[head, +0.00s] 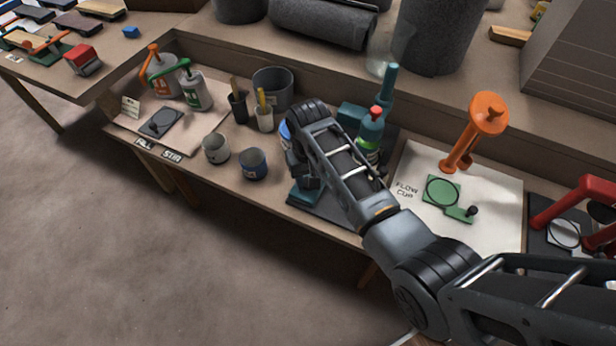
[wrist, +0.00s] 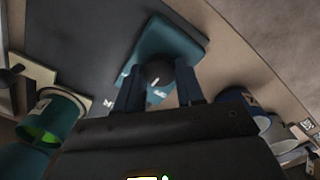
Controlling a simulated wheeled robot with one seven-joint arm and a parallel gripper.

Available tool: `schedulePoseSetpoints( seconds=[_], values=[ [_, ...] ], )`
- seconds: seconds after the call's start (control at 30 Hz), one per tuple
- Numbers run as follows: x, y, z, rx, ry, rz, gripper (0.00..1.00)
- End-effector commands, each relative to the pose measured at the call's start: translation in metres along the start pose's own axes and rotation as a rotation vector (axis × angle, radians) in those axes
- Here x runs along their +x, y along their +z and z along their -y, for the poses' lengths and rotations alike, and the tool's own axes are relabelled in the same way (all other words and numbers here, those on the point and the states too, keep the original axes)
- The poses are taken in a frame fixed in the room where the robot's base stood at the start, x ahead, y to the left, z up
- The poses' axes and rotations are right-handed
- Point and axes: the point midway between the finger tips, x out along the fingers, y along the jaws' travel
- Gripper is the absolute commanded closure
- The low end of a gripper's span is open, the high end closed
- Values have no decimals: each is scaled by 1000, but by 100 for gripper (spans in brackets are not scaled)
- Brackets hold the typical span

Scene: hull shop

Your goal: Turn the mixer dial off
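The mixer's teal base shows in the head view (head: 305,195), mostly hidden behind my arm. In the wrist view its teal control box (wrist: 170,42) has a dark round dial (wrist: 159,73) with a white pointer mark. White lettering beside the dial is partly covered. My gripper (wrist: 158,88) has its two fingers apart, one on each side of the dial; I cannot tell whether they touch it. In the head view my gripper (head: 305,178) is low over the front of the mixer, largely hidden by my wrist.
A flow cup mat (head: 420,165) with an orange stand (head: 475,130) lies to the right. Floor in front is clear.

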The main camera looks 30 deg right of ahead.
Motion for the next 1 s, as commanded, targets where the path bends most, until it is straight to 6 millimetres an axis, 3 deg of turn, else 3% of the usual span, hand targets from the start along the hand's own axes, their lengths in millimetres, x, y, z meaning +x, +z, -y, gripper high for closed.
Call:
schedulePoseSetpoints(
  seconds=[0.27, 0.67, 1.0],
  values=[
    [0, 0, 0, 0, 0, 0, 92],
    [-2, 0, 0, -79, 1, 1, 93],
    [-3, 0, 0, -345, 0, 1, 93]
  ],
)
